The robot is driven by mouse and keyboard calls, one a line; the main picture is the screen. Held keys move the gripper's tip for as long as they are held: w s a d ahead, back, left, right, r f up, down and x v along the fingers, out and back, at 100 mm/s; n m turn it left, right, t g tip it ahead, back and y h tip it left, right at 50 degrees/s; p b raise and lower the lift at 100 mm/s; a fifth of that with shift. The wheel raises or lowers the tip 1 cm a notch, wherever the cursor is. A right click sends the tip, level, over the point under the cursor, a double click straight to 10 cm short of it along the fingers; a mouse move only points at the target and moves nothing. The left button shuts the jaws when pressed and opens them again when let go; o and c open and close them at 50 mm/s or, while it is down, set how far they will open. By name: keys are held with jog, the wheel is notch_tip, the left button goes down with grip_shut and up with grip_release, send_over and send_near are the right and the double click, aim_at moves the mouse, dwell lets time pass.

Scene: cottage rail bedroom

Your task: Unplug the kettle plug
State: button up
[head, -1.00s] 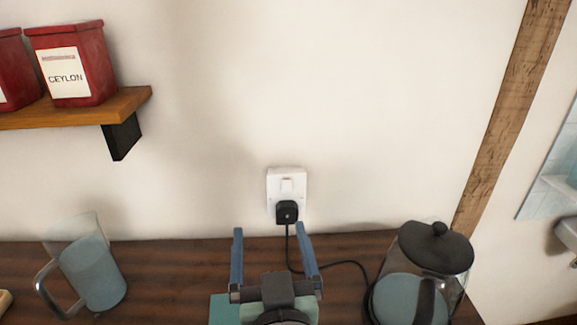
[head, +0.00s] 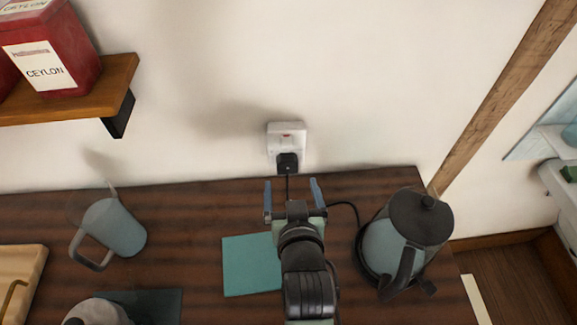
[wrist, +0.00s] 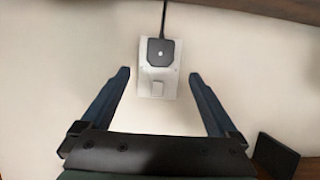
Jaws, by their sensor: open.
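The black kettle plug (head: 287,163) sits in the white wall socket (head: 287,131), just above the counter. In the wrist view the plug (wrist: 160,51) is at the upper middle, on the socket plate (wrist: 157,88), with its cord running up out of frame. My gripper (head: 292,187) is open and empty, its two blue fingers pointing at the wall just below the plug in the head view. In the wrist view the fingers (wrist: 159,75) stand wide on either side of the socket, apart from the plug. The kettle (head: 401,238), dark-lidded with a glass body, stands to the right on its base.
A glass jug (head: 114,232) stands on the left of the wooden counter (head: 190,205). A teal mat (head: 251,266) lies left of my arm. A shelf (head: 118,82) with red tins (head: 52,48) hangs upper left. The wall around the socket is clear.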

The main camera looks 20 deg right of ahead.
aim_at(288, 165)
jog(key=x, duration=0.8)
jog(key=c, duration=1.5)
jog(key=shift+o, duration=0.2)
jog(key=shift+s+a+p, duration=0.2)
jog(key=shift+s+p, duration=0.25)
jog(key=shift+s, duration=0.45)
jog(key=shift+s+a+p, duration=0.15)
jog(key=shift+s+p, duration=0.3)
jog(key=shift+s, duration=0.45)
jog(key=shift+s+a+p, duration=0.2)
jog(key=shift+s+p, duration=0.25)
jog(key=shift+s, duration=0.45)
